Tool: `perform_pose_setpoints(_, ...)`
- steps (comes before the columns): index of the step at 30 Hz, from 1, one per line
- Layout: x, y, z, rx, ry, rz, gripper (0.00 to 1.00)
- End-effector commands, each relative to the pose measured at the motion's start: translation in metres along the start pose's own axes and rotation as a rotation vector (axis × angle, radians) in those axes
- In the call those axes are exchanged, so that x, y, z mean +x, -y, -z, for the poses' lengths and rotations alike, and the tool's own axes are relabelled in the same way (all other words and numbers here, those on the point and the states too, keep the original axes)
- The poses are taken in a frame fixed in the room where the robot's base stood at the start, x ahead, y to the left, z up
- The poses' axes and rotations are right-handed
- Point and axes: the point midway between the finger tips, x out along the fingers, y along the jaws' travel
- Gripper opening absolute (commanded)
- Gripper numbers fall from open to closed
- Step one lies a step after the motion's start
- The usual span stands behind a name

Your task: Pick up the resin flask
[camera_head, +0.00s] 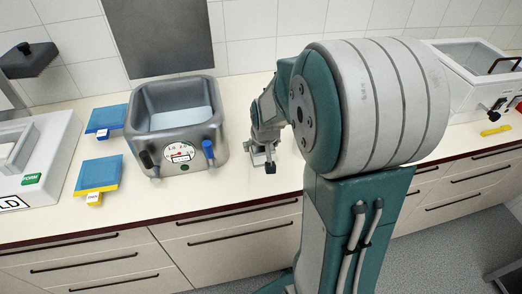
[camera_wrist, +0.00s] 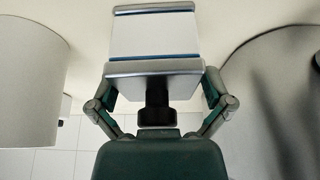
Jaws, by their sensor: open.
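A pale block-shaped object with blue stripes, silver bands and a dark stub, apparently the resin flask (camera_wrist: 152,38), lies ahead of my gripper (camera_wrist: 157,80) in the wrist view. The two fingers are open, one on each side of its near end and dark stub. I cannot tell whether they touch it. In the head view my gripper (camera_head: 262,146) is low over the counter, right of the grey vat. The flask (camera_head: 258,158) shows there only as a small pale and dark shape under the gripper, mostly hidden.
The grey vat (camera_head: 149,103) with a dial and a blue handle stands close to the left. Blue trays (camera_head: 98,172) lie farther left beside a white machine (camera_head: 45,160). A white bin (camera_head: 465,75) and a yellow item (camera_head: 495,130) are at right. The counter's front edge is near.

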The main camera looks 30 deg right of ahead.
Motion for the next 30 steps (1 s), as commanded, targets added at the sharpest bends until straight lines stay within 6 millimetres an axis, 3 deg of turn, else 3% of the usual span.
perform_pose_setpoints(4, 0.0, 0.0, 0.0, 0.0, 0.0, 0.0, 1.0)
perform_pose_setpoints(5, 0.0, 0.0, 0.0, 0.0, 0.0, 0.0, 0.91)
perform_pose_setpoints(9, 0.0, 0.0, 0.0, 0.0, 0.0, 0.0, 0.3)
perform_pose_setpoints(20, -0.003, 0.0, 0.001, 0.0, -0.001, 0.0, 0.3)
perform_pose_setpoints(30, -0.04, 0.003, 0.01, -0.002, -0.004, 0.0, 0.3)
